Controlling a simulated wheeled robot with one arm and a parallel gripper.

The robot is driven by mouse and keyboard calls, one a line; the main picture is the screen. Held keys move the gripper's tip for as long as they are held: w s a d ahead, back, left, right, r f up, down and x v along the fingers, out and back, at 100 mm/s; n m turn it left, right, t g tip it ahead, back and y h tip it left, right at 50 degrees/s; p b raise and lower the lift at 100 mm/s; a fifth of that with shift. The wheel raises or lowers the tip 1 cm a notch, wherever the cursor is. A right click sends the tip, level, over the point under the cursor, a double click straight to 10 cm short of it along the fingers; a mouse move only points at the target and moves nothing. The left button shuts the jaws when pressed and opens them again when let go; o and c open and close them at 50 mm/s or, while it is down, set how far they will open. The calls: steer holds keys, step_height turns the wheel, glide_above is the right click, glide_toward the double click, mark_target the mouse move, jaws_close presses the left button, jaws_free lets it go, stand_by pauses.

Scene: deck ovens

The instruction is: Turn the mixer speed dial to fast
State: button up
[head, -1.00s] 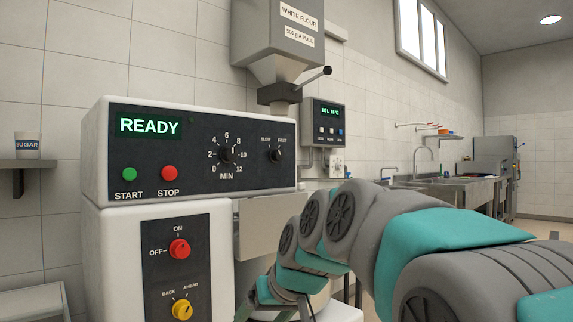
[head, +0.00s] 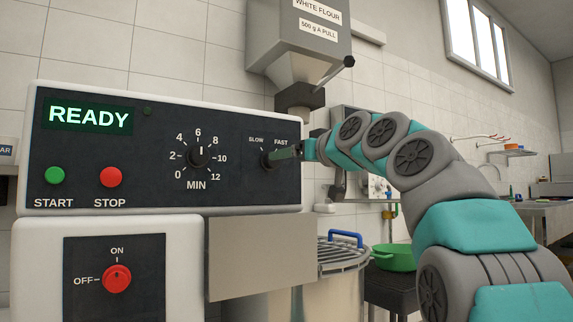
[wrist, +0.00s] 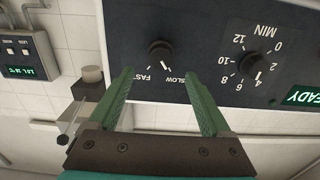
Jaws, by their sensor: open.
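The mixer speed dial (head: 267,160) is a black knob on the right end of the dark control panel (head: 228,180), below the SLOW and FAST labels. In the wrist view, which is upside down, the dial (wrist: 161,53) stands just past the fingertips, roughly centred between them. My gripper (wrist: 157,73) is open, with a green finger on each side of the labels.
The minute dial (head: 199,157), green START button (head: 54,176) and red STOP button (head: 111,177) lie left on the panel. The display (head: 90,116) reads READY. The flour hopper (head: 298,50) hangs above.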

steer(key=p+x, duration=0.2)
steer(key=x, duration=0.5)
steer(key=shift+a+p, duration=0.15)
steer(key=shift+p, duration=0.15)
steer(key=shift+w, duration=0.1)
jaws_close()
stand_by(0.4)
